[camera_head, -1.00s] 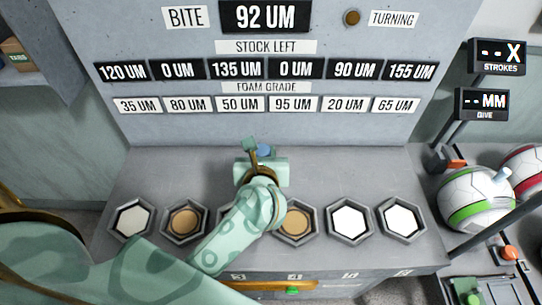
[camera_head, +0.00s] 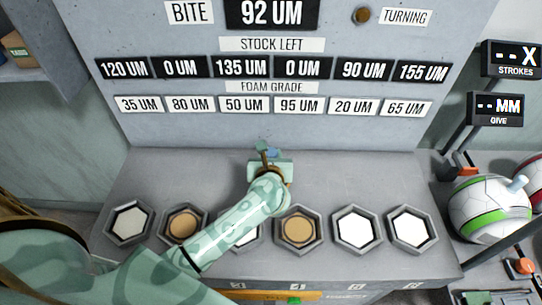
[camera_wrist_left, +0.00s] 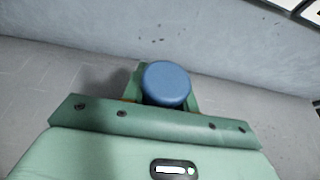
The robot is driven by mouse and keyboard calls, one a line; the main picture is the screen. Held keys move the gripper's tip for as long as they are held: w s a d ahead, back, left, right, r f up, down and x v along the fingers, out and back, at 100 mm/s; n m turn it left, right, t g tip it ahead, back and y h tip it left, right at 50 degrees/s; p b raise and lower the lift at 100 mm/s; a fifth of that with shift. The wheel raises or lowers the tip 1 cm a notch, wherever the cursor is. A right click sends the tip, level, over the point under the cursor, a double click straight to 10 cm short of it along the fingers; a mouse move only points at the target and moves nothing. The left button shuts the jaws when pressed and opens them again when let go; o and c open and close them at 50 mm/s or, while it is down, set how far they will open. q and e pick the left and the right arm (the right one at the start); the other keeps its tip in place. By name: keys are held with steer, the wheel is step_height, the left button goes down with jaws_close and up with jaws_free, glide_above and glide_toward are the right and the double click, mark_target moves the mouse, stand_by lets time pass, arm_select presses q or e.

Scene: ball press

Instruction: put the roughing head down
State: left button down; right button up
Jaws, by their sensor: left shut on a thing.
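The roughing head is most likely the blue round-topped piece (camera_wrist_left: 166,84) between the fingers of my left gripper (camera_wrist_left: 165,98) in the left wrist view. In the head view only a small bit of blue (camera_head: 272,153) shows past my left gripper (camera_head: 268,158), which is over the back part of the grey bench top, behind the row of hexagonal cups. The gripper is shut on the blue piece. The lower part of the piece is hidden by the gripper, so I cannot tell whether it touches the bench. My right gripper is not in view.
Hexagonal cups stand along the bench (camera_head: 135,175) front; two hold tan discs (camera_head: 298,230), others hold white or pale ones (camera_head: 355,228). My left arm covers part of one cup. A panel with number signs (camera_head: 262,67) rises behind. A white-green ball (camera_head: 487,212) lies at right.

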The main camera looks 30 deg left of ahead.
arm_select(q)
steer(key=shift+r, duration=0.2)
steer(key=shift+f, duration=0.15)
steer(key=c, duration=1.1)
jaws_free()
steer(key=shift+f, duration=0.1)
steer(key=shift+s+d+r, duration=0.1)
steer(key=shift+s+r, duration=0.1)
steer(key=shift+r, duration=0.05)
steer(key=p+v, duration=0.1)
steer(key=v, duration=1)
steer(key=shift+s+d+r+p, duration=0.1)
steer(key=shift+s+r+p, duration=0.05)
steer(key=shift+s+p, duration=0.15)
